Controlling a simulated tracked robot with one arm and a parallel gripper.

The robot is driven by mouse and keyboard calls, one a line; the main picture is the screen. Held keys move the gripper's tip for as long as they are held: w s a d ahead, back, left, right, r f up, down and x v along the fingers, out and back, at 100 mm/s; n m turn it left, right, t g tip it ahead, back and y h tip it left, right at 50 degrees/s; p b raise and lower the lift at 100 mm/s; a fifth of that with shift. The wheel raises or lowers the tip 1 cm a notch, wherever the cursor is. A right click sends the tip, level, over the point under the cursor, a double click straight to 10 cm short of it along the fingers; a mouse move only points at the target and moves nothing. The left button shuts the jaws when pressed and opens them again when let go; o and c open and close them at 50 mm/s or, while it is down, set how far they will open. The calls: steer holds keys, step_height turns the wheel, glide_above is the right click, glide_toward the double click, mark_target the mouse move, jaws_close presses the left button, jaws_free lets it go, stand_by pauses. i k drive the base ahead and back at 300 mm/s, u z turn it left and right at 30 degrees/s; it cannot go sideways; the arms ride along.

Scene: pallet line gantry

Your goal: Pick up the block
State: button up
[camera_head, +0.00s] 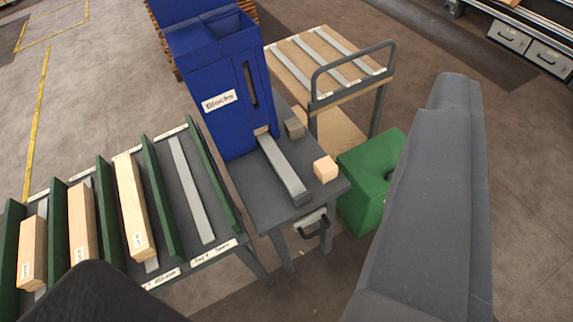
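A pale wooden block (325,169) rests on the right side of a small grey table (246,187), near its right edge. A darker grey-brown block (294,128) sits farther back on the same table. A blue dispenser (220,95) with a label that seems to read "Blocks" stands at the back of the table, with a grey chute (283,168) sloping out of its foot. My gripper (275,180) shows as a large grey finger at right and a dark finger at lower left, spread wide apart. Nothing is between them close up; the blocks lie well beyond.
A rack with green dividers (162,195) and long wooden beams (135,205) stands at left. A green box (368,180) is on the floor right of the table, partly behind my finger. A cart with a grey handle (350,75) stands behind. Floor is open at right.

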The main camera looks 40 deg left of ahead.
mark_target(325, 170)
steer(key=u, duration=0.1)
steer(key=i, duration=1)
